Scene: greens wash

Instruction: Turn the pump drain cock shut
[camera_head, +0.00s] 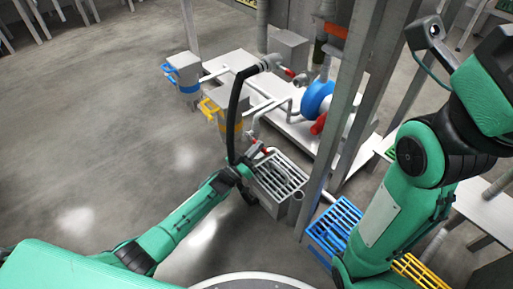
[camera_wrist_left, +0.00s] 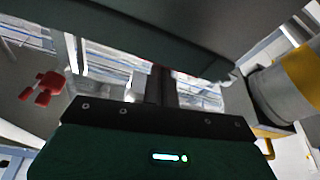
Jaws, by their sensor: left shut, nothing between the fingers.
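A small red handle (camera_head: 258,148) on a pale pipe stands above the grated drain box; I take it for the pump drain cock, though its angle is hard to read. My left gripper (camera_head: 250,163) is close beside this handle, and I cannot tell whether they touch. In the left wrist view its dark fingers (camera_wrist_left: 161,86) are together with nothing between them. A red knobbed handle (camera_wrist_left: 42,88) shows at the left of that view, apart from the fingers. The blue pump (camera_head: 317,98) sits behind, partly hidden by a post. My right gripper is out of view.
A grey grated drain box (camera_head: 283,178) sits below the handle. A black curved hose (camera_head: 233,115) rises beside my left gripper. A yellow-banded canister (camera_head: 229,114) and a metal post (camera_head: 354,90) stand close by. Open floor (camera_head: 90,130) lies left.

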